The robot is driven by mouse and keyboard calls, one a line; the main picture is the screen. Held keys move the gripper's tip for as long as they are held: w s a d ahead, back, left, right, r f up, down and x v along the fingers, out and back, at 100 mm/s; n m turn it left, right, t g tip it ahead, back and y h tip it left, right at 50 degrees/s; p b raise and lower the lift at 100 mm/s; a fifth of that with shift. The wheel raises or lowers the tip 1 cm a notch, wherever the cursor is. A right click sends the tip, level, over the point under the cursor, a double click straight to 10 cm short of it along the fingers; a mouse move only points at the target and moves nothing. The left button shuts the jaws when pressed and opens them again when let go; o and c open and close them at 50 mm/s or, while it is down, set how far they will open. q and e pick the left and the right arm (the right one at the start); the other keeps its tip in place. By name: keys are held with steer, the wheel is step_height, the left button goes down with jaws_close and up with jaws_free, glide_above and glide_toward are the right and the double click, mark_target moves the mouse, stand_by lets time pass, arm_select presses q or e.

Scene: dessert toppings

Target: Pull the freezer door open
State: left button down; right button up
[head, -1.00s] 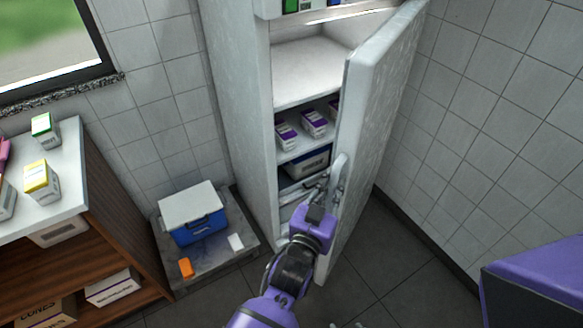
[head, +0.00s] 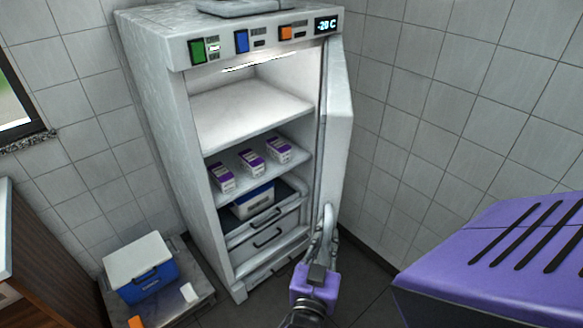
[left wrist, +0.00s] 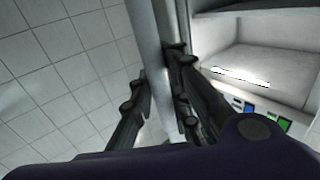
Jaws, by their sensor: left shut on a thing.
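The freezer (head: 160,70) stands against the tiled wall, its inside lit and in plain view. Its white door (head: 339,130) is open wide, swung out to the right on its right-hand side. The door handle (head: 328,222) is on the door's lower part. My left gripper (head: 322,240) is shut on the handle; the fingers are small in the head view. In the left wrist view the two dark fingers of my left gripper (left wrist: 160,95) sit on either side of the pale handle bar (left wrist: 157,50). My right gripper is not in view.
Inside, purple-and-white boxes (head: 251,163) stand on a shelf above a blue-and-white bin (head: 252,200) and drawers (head: 268,236). A blue cooler (head: 142,270) stands on a low slab at lower left. A tiled wall (head: 400,100) is close behind the door.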

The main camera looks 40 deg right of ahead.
arm_select(q)
steer(key=shift+s+d+f, duration=0.35)
steer(key=shift+s+d, duration=0.2)
steer(key=shift+s, duration=0.15)
steer(key=c, duration=2)
jaws_free()
steer(key=shift+c, duration=0.2)
steer(key=shift+o, duration=0.3)
steer(key=shift+r, duration=0.15)
steer(key=v, duration=1.2)
